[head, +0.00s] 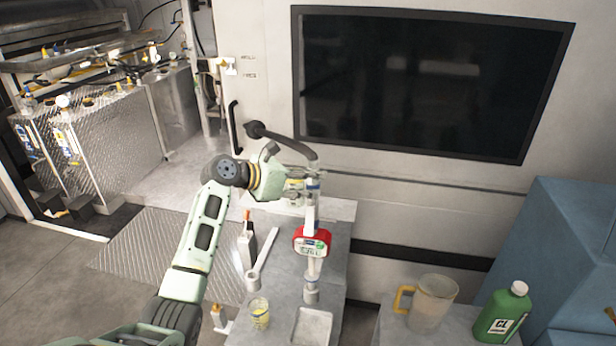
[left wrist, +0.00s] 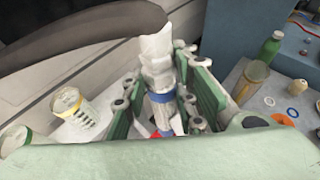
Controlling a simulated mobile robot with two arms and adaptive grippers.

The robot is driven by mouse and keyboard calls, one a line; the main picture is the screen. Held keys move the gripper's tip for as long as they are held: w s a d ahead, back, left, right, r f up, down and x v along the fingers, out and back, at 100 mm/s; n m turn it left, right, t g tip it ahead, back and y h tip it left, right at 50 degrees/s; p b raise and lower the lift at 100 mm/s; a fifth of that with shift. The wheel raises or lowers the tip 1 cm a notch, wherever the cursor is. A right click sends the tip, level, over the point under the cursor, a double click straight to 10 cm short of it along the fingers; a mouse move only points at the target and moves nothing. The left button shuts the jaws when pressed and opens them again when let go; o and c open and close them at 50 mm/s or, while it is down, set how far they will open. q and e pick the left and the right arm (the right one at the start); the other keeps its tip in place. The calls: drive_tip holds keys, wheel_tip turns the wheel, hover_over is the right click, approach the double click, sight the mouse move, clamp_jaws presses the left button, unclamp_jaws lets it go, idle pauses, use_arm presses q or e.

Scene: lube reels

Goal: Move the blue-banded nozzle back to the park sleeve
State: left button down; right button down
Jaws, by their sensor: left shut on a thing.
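The blue-banded nozzle (head: 313,217) stands roughly upright over the grey counter, with a red meter (head: 311,243) on its body. My left gripper (head: 303,188) is shut on its upper part near the blue band. In the left wrist view the nozzle's blue band (left wrist: 161,97) shows between the green fingers of my left gripper (left wrist: 160,112). A grey sleeve (head: 311,293) stands right below the nozzle's lower end; I cannot tell whether the tip is inside it. Another short grey cylinder (head: 252,281) stands to the left. My right gripper is not in view.
A dark hose (head: 290,143) arches from the wall to the nozzle's top. On the counter (head: 285,275) are a yellow-marked cup (head: 259,313), a tray (head: 311,328) and a dark bottle (head: 247,245). A jug (head: 432,301) and green bottle (head: 502,313) stand at right.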

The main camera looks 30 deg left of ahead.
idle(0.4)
use_arm(q)
drive_tip(key=shift+f, duration=1.15)
wheel_tip(320, 180, down, 3)
drive_tip(key=shift+r+b, duration=0.15)
drive_tip(key=shift+b, duration=0.35)
drive_tip(key=shift+d+f+p, duration=0.1)
drive_tip(key=shift+f+p, duration=0.25)
drive_tip(key=shift+p, duration=0.05)
idle(0.5)
